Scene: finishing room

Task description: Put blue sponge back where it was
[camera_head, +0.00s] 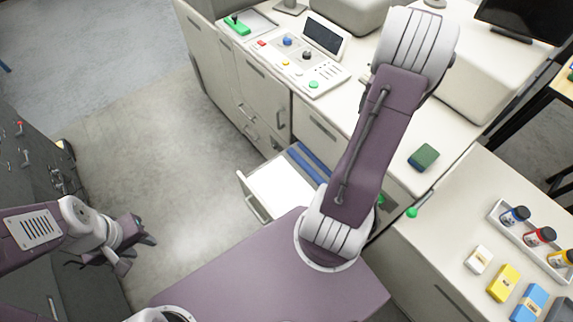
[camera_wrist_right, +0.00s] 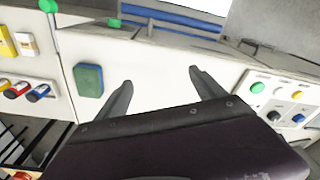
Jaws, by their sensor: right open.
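The blue sponge (camera_head: 423,157) has a green top and blue sides. It lies flat on the white counter, right of my right arm in the head view. It also shows in the right wrist view (camera_wrist_right: 88,82), left of my right gripper (camera_wrist_right: 161,78). That gripper is open and empty over bare counter, its fingers apart from the sponge. In the head view its jaws are hidden behind my arm. My left gripper (camera_head: 147,232) is at the lower left over the floor, well away from the sponge; its jaw opening is unclear.
An open drawer (camera_head: 254,205) with blue strips inside sits below the counter. A control panel (camera_head: 303,58) stands behind it. On the right surface are a tray of jars (camera_head: 540,236) and white, yellow (camera_head: 503,284) and blue blocks (camera_head: 529,303). Counter around the sponge is clear.

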